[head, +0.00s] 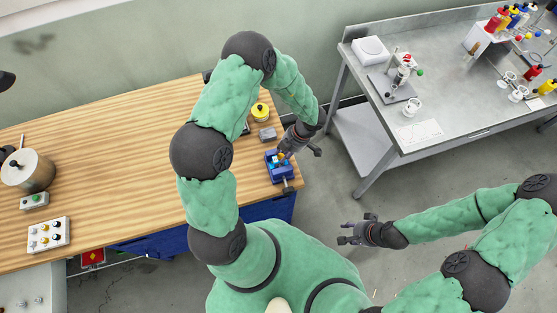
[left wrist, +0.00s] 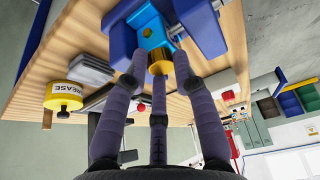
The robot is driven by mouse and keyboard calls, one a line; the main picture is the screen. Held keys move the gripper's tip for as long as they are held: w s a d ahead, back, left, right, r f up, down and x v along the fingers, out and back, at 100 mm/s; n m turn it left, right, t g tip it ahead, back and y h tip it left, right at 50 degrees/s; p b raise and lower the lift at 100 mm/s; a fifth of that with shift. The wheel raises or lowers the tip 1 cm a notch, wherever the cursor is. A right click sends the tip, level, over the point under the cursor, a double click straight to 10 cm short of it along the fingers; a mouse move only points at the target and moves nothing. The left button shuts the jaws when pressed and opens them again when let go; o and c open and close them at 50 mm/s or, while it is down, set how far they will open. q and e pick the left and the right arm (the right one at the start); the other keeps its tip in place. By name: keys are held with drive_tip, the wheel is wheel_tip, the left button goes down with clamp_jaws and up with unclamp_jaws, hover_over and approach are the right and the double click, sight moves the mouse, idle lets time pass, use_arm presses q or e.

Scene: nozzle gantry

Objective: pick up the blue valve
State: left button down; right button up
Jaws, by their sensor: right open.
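The blue valve (left wrist: 150,32) is a light blue body with a brass part (left wrist: 159,62), sitting between the jaws of a dark blue vise (left wrist: 206,25). In the head view the valve (head: 276,160) shows small in the vise (head: 283,178) at the table's right edge. My left gripper (head: 287,149) is right at the valve. In the left wrist view its fingers (left wrist: 157,72) reach to either side of the brass part; whether they touch it is unclear. My right gripper (head: 346,233) is open and empty over the floor, right of the table.
A yellow grease tin (left wrist: 65,96) and a grey block (head: 267,134) lie near the vise on the wooden table (head: 140,140). A metal pot (head: 28,170) and a button box (head: 48,235) stand at the left. A grey bench (head: 450,110) with lab items stands at the right, across a gap.

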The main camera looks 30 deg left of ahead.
idle(0.3)
use_arm(q)
drive_tip(key=shift+w+d+r, duration=0.3)
drive_tip(key=shift+w+r, duration=0.05)
drive_tip(key=shift+r, duration=0.1)
drive_tip(key=w+d+r, duration=0.7)
drive_tip(key=w+d, duration=0.1)
drive_tip(key=d, duration=0.2)
wheel_tip(320, 180, up, 7)
drive_tip(key=p, duration=0.8)
drive_tip(key=shift+w+p, duration=0.2)
drive_tip(key=shift+p, duration=0.15)
idle(0.4)
